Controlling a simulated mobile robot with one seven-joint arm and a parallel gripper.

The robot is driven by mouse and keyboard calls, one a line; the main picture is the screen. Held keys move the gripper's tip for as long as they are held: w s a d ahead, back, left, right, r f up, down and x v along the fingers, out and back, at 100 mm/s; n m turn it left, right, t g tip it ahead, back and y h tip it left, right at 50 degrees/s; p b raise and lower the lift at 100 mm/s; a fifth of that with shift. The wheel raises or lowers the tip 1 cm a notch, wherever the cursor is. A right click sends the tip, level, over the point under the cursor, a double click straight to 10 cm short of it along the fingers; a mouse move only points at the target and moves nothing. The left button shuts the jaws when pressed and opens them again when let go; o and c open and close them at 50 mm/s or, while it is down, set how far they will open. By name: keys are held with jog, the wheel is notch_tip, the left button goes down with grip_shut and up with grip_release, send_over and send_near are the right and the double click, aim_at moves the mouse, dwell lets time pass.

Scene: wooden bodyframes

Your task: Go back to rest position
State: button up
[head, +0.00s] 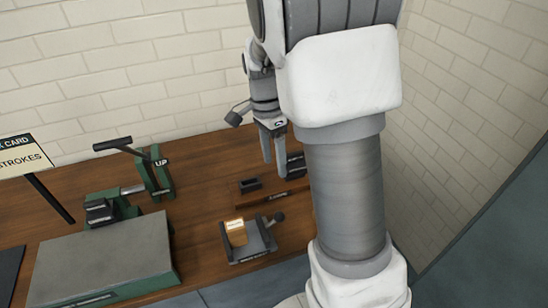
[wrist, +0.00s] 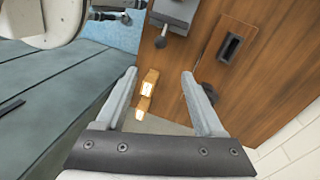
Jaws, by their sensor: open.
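My gripper (head: 275,165) hangs fingers-down over the wooden bench in the head view, partly beside my large white and grey arm link. In the wrist view, my gripper (wrist: 159,74) has its two fingers wide apart with nothing held between them. An orange-brown block (wrist: 148,85) shows between the fingers in that view, apart from both of them. In the head view, an orange-brown block (head: 236,231) sits in a small grey fixture (head: 262,250) at the bench front. I cannot tell if these are the same block.
The wooden bench (head: 205,190) carries a green press with a lever marked UP (head: 160,175) and a grey-topped green box (head: 105,258) at left. A small dark tray (head: 249,184) lies behind the fixture. A sign (head: 22,155) stands far left. Brick walls close the back and right.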

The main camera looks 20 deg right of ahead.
dwell(0.3)
jog(key=s+a+r+n+t, duration=0.2)
jog(key=s+r+n+t, duration=0.2)
jog(key=s+r+n, duration=0.3)
jog(key=s+a+r+n+t, duration=0.1)
jog(key=s+r+n+t, duration=0.2)
jog(key=s+r+n, duration=0.3)
jog(key=s+n, duration=0.2)
jog(key=s, duration=0.1)
jog(key=shift+s+a+r+n+t, duration=0.35)
jog(key=shift+a+n+t, duration=0.05)
